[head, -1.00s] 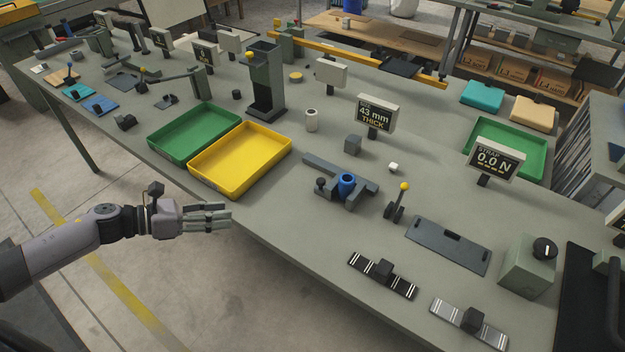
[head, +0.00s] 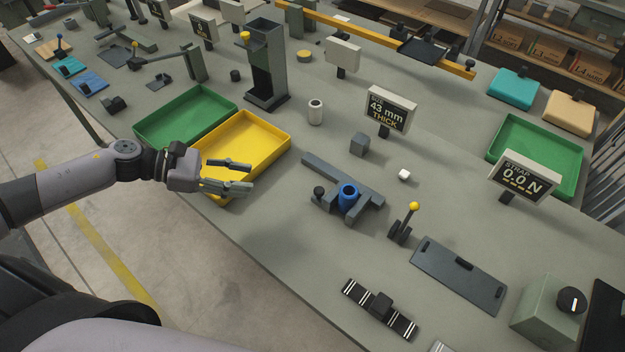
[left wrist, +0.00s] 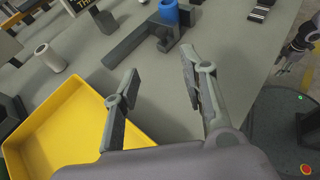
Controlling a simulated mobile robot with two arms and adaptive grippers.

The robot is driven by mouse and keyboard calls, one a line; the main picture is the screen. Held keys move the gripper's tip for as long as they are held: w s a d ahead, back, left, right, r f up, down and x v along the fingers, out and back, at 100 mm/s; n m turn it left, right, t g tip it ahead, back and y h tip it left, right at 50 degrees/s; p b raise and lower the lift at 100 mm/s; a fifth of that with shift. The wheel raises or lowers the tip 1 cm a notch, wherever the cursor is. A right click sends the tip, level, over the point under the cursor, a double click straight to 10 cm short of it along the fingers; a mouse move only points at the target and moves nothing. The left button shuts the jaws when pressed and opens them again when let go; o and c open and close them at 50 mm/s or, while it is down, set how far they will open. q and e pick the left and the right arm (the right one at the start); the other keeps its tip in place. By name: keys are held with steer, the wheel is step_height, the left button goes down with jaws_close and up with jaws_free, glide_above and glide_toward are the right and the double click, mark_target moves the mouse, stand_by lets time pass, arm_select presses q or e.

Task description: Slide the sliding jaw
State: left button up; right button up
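The measuring fixture (head: 335,172) is a dark grey rail with jaw blocks on the table. A blue cup-like part (head: 347,196) stands between the blocks. One block, apparently the sliding jaw (head: 322,201), carries a black knob (head: 319,191). The fixture and blue part also show at the top of the left wrist view (left wrist: 168,14). My left gripper (head: 247,176) is open and empty over the yellow tray's near right edge, left of the fixture and apart from it. My right gripper is absent from the head view; a small dark gripper-like part (left wrist: 296,45) shows in the left wrist view, its state unclear.
The yellow tray (head: 270,135) and green tray (head: 170,112) lie left of the fixture. A display (head: 390,108) behind it reads 43 mm THICK. A yellow-knobbed lever (head: 405,222) stands to its right. The table between yellow tray and fixture is clear.

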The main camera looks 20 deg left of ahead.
arm_select(q)
steer(key=p, duration=0.1)
glide_toward(315, 190)
steer(key=p+x, duration=0.3)
steer(key=x, duration=0.4)
steer(key=shift+w+d+p, duration=0.2)
steer(key=shift+d+p, duration=0.1)
steer(key=shift+w+d+f, duration=0.15)
steer(key=shift+d+f, duration=0.15)
steer(key=shift+d, duration=0.05)
arm_select(e)
steer(key=r, duration=0.1)
steer(key=s+r, duration=0.1)
steer(key=r, duration=0.2)
steer(key=shift+s+a+r, duration=0.15)
steer(key=shift+s+r, duration=0.2)
steer(key=shift+r, duration=0.05)
arm_select(q)
jaws_close()
